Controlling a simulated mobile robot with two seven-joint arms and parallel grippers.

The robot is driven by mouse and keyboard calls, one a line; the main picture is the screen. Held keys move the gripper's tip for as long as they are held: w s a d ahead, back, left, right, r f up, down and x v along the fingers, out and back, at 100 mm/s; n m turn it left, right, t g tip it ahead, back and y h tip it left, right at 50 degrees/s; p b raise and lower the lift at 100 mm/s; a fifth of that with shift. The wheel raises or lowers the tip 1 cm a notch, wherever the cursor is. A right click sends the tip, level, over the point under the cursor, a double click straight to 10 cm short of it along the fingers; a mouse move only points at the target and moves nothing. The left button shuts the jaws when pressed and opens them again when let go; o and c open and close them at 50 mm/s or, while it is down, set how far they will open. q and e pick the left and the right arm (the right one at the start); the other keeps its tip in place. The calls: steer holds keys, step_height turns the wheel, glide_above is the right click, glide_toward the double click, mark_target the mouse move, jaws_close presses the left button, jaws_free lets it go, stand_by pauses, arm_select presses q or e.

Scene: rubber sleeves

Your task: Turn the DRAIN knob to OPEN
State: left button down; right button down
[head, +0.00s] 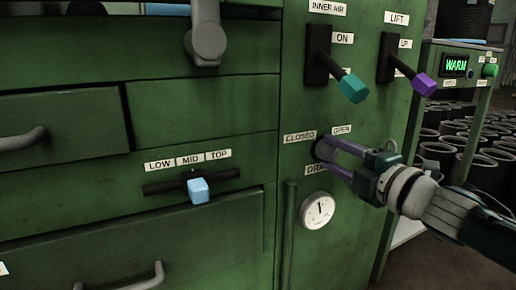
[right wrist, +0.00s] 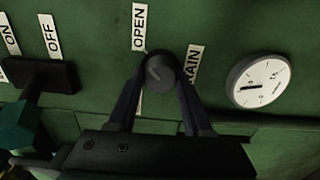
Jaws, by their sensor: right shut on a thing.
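The DRAIN knob (right wrist: 160,67) is a small dark round knob on the green panel. It sits between the OPEN label (right wrist: 139,27) and the DRAIN label (right wrist: 193,63) in the right wrist view. A light mark shows on its face, but I cannot tell which label it points at. In the head view the knob (head: 323,148) is partly hidden by my fingers, below the CLOSED label (head: 299,137) and the OPEN label (head: 341,129). My right gripper (head: 331,157) is shut on the knob, one finger on each side. My left gripper is not in view.
A round white gauge (head: 318,210) is just below the knob. Levers with a teal grip (head: 353,88) and a purple grip (head: 424,84) stick out above. A light-blue slider (head: 198,190) is to the left. Dark sleeves (head: 470,138) stand at the right.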

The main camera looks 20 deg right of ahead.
steer(key=shift+m, duration=0.3)
steer(key=shift+c, duration=1.6)
jaws_free()
steer(key=shift+s+p, duration=0.35)
steer(key=s+p, duration=0.3)
steer(key=s, duration=0.6)
steer(key=shift+s+d+p, duration=0.15)
steer(key=shift+d+p, duration=0.25)
